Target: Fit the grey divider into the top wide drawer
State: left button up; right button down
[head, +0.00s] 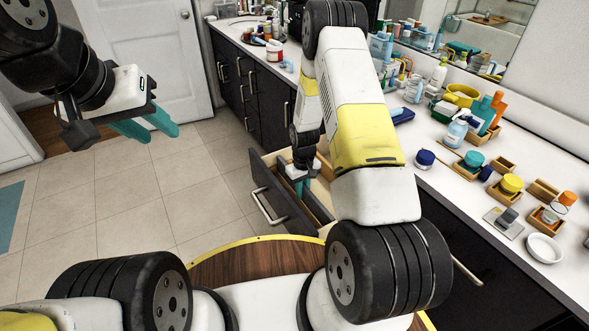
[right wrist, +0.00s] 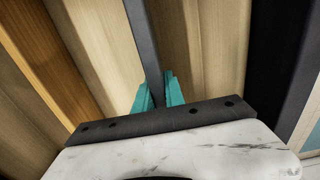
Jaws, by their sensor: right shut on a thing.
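The top wide drawer (head: 272,187) is pulled out from the dark vanity, with its pale wood inside partly hidden behind my right arm. My right gripper (head: 301,187) points down into the drawer. In the right wrist view, its teal fingers (right wrist: 159,92) are shut on the grey divider (right wrist: 146,40), a long thin dark-grey bar. The drawer's wooden floor (right wrist: 205,40) shows on both sides of the divider. Whether the divider touches the floor or is seated, I cannot tell. My left gripper (head: 146,128) is empty and open, above the tiled floor at the left.
A brown wooden strip (right wrist: 50,60) lies left of the divider in the wrist view. The tiled floor (head: 120,185) is clear.

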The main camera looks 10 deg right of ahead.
jog(key=shift+f, duration=0.75)
jog(key=c, duration=1.3)
grip_release()
jog(key=shift+r, duration=3.85)
